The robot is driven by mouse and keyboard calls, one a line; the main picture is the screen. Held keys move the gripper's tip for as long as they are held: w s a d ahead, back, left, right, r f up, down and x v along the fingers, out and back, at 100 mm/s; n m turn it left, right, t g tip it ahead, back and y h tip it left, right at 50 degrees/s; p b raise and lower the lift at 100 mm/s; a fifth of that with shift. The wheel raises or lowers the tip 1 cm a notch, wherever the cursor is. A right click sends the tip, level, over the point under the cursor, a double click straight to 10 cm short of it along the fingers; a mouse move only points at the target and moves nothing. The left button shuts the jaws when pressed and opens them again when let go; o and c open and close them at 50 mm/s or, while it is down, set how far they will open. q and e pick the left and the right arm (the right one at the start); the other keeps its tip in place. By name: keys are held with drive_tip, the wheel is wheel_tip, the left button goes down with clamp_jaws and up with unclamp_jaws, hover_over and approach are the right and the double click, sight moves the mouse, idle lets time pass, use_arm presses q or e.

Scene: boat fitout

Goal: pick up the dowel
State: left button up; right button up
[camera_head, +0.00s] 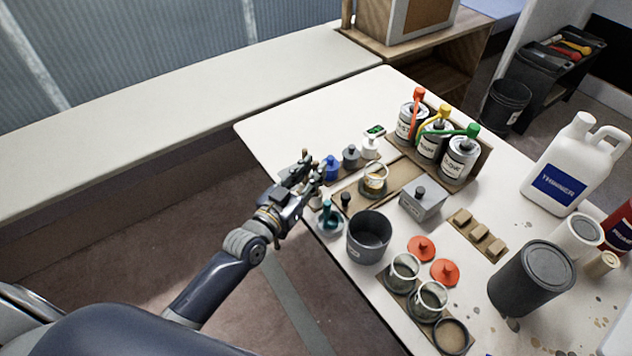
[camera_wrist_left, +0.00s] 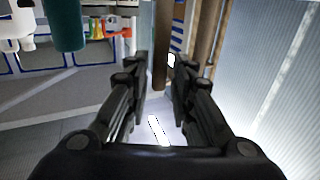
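My left gripper (camera_head: 311,170) is at the left edge of the white table, beside the blue knobbed piece (camera_head: 331,168). In the left wrist view its two fingers (camera_wrist_left: 160,68) stand apart with a clear gap. A brown upright strip (camera_wrist_left: 161,40) shows in line with that gap; I cannot tell whether it is the dowel or something farther back. In the head view a small tan tip (camera_head: 304,153) shows right at the fingers, possibly the dowel's end. The rest of it is hidden. My right gripper is not in view.
A teal-handled piece (camera_head: 327,216) and a dark grey pot (camera_head: 369,237) stand close to my left gripper. A grey knobbed block (camera_head: 421,201), labelled cans (camera_head: 460,159) and a white thinner jug (camera_head: 566,170) stand farther right. Open floor lies left of the table.

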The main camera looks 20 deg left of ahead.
use_arm(q)
drive_tip(key=shift+x, duration=1.1)
clamp_jaws()
drive_tip(key=shift+r, duration=0.1)
